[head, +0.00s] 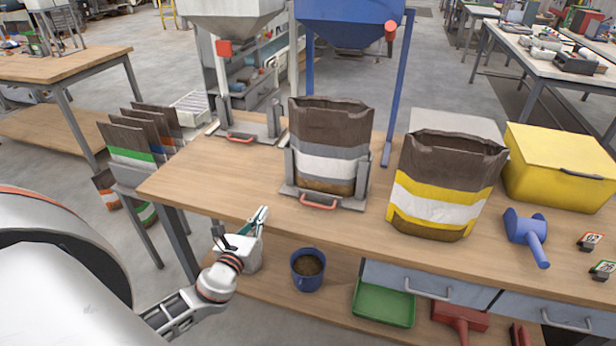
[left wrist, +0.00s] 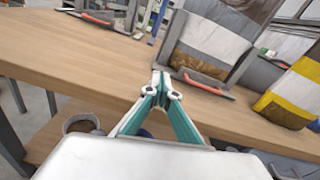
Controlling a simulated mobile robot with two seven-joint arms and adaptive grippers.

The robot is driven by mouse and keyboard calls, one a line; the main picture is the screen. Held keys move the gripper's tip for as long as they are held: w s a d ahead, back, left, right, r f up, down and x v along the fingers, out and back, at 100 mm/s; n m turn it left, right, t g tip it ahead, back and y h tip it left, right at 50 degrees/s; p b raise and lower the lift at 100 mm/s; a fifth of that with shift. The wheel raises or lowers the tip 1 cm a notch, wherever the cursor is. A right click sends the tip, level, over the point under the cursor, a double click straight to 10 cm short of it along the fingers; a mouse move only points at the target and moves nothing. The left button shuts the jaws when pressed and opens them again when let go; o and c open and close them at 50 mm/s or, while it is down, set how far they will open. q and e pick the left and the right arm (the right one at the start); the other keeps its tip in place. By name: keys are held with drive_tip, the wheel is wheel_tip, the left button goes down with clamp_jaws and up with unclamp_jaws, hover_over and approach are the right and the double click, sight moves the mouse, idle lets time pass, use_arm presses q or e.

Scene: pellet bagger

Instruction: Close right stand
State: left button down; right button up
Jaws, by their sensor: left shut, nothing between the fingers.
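The right stand (head: 324,201) is a grey metal frame with a red front handle (head: 319,204) and upright side plates. It sits near the front edge of the workbench, forward of the blue hopper (head: 350,22). An open brown, grey and white bag (head: 330,140) stands upright between its plates. In the left wrist view the stand's red handle (left wrist: 203,83) lies just beyond and right of my fingertips. My left gripper (head: 264,210) is shut and empty at the bench's front edge, left of the stand and apart from it. My right gripper is not in view.
A left stand (head: 240,138) is under the grey hopper (head: 225,16). A brown, yellow and white bag (head: 440,195), a yellow bin (head: 560,165) and a blue scoop (head: 527,235) are on the right. A blue bucket (head: 308,283) stands below. Bare wood (head: 190,180) lies left of the right stand.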

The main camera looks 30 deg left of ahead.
sight(286, 172)
use_arm(q)
drive_tip(key=shift+w+r+m+t, duration=0.3)
drive_tip(key=shift+w+r+m, duration=0.55)
drive_tip(key=shift+r, duration=0.2)
drive_tip(key=shift+w+a, duration=0.15)
drive_tip(key=shift+w, duration=0.15)
drive_tip(key=x, duration=1.3)
drive_tip(key=shift+f, duration=0.1)
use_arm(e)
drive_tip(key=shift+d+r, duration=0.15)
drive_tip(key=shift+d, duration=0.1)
use_arm(q)
drive_tip(key=shift+w, duration=0.1)
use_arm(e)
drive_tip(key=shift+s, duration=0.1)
